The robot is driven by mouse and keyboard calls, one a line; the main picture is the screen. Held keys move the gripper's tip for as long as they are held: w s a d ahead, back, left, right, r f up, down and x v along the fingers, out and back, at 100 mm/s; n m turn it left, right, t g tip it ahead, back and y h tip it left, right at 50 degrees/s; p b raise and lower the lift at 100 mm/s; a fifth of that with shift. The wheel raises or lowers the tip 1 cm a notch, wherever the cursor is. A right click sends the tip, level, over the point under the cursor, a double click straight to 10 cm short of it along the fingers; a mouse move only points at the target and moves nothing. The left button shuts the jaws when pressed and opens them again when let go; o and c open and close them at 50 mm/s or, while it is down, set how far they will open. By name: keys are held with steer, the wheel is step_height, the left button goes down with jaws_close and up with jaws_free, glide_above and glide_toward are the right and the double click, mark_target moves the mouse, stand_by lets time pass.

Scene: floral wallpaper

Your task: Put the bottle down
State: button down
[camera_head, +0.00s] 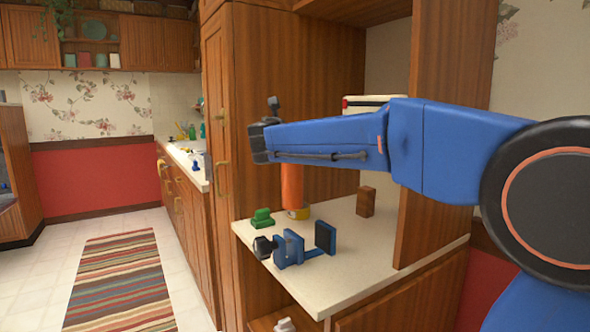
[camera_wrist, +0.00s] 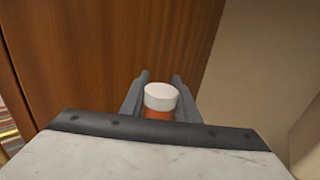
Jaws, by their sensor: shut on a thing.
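The bottle is orange with a white cap. In the wrist view the bottle (camera_wrist: 160,98) stands between the two grey fingers of my gripper (camera_wrist: 160,78), which is shut on it. In the head view the orange lower part of the bottle (camera_head: 292,187) shows upright below my blue forearm. Its cap and my gripper's fingers are hidden there behind the arm. The bottle's lower end is over the pale countertop (camera_head: 350,240), close to a low yellow round thing (camera_head: 300,213). I cannot tell whether the bottle touches the counter.
A green object (camera_head: 262,219) and a blue and black clamp-like object (camera_head: 290,249) lie on the front left of the counter. A brown block (camera_head: 366,201) stands to the right. Wooden panels (camera_head: 290,90) close in the niche. The counter's front right is clear.

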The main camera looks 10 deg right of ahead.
mark_target(292, 168)
step_height(292, 168, down, 2)
steer(key=shift+s+f, duration=0.15)
steer(key=shift+f, duration=2)
steer(key=c, duration=1.4)
jaws_free()
steer(key=shift+o, duration=0.2)
